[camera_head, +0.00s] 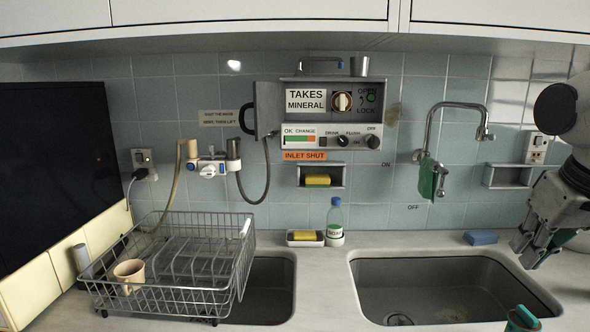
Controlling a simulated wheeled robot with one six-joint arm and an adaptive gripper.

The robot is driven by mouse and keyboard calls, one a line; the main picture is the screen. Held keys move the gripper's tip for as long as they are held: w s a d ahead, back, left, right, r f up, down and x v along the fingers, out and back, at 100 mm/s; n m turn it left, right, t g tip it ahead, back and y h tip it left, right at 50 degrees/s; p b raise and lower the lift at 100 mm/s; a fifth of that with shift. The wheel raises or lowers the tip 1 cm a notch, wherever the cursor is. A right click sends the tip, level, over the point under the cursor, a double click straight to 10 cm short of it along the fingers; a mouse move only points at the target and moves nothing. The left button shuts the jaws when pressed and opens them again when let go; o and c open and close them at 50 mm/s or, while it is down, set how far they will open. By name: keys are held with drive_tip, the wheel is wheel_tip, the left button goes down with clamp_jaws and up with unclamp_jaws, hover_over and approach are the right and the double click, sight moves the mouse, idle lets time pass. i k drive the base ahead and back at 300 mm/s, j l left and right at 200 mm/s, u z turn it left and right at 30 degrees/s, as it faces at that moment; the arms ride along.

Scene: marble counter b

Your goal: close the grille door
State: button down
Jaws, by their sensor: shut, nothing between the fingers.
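A grey metal panel (268,108) with a dark curved handle (247,118) stands at the left side of the wall unit (331,134). It looks like a door swung out to the left, but I cannot make out a grille on it, and its exact angle is hard to tell. My gripper (527,250) is at the far right, over the counter beside the right sink. It is shut and empty, well away from the panel.
A wire dish rack (183,285) with a mug (129,274) stands at the left. A tap (431,130) with a green cloth (427,177) hangs between my gripper and the unit. A soap bottle (335,218) and sponge tray (305,242) stand below the unit.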

sight(268, 104)
drive_tip(key=j, duration=0.75)
drive_tip(key=k+j, duration=0.1)
drive_tip(key=j, duration=0.6)
drive_tip(key=k+l, duration=0.15)
drive_tip(key=i+l, duration=0.1)
drive_tip(key=i, duration=0.15)
